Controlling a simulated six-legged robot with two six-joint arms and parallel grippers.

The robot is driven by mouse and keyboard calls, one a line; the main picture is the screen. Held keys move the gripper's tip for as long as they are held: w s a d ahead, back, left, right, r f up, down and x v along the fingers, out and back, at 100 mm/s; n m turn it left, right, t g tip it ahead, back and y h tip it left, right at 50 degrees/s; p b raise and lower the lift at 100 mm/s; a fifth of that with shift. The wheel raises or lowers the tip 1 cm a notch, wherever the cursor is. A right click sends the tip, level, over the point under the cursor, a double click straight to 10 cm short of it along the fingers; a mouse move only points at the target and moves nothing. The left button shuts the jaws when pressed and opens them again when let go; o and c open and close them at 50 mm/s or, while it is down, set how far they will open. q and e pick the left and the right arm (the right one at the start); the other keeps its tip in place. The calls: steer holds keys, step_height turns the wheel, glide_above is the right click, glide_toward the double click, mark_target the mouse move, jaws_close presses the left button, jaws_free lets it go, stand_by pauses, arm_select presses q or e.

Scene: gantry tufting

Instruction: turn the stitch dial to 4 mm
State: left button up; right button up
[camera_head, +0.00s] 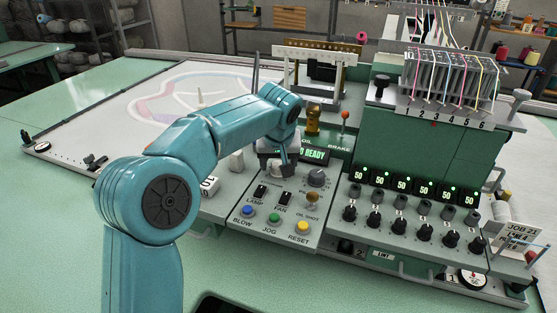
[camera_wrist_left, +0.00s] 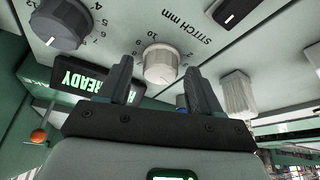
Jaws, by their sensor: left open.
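The stitch dial (camera_wrist_left: 160,64) is a pale round knob beside the printed words STITCH mm, seen upside down in the left wrist view. Numbers ring it, but I cannot tell which one its mark points to. My left gripper (camera_wrist_left: 158,80) is open, with its two dark fingers on either side of the dial in the picture. I cannot tell whether they touch it. In the head view my left gripper (camera_head: 281,160) is over the console just left of the green READY display (camera_head: 314,156), and it hides most of the dial. My right gripper is not in view.
A dark grey knob (camera_head: 317,178) is right of the gripper, with LAMP and FAN switches (camera_head: 260,192) in front. Blue, green and yellow buttons (camera_head: 274,218) line the front. A pale ribbed knob (camera_wrist_left: 237,93) stands close by. An orange-topped brake lever (camera_head: 346,117) rises behind.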

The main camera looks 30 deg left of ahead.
arm_select(q)
steer(key=p+v, duration=0.1)
steer(key=v, duration=1.5)
steer(key=shift+r+p, duration=0.25)
steer(key=shift+p, duration=0.1)
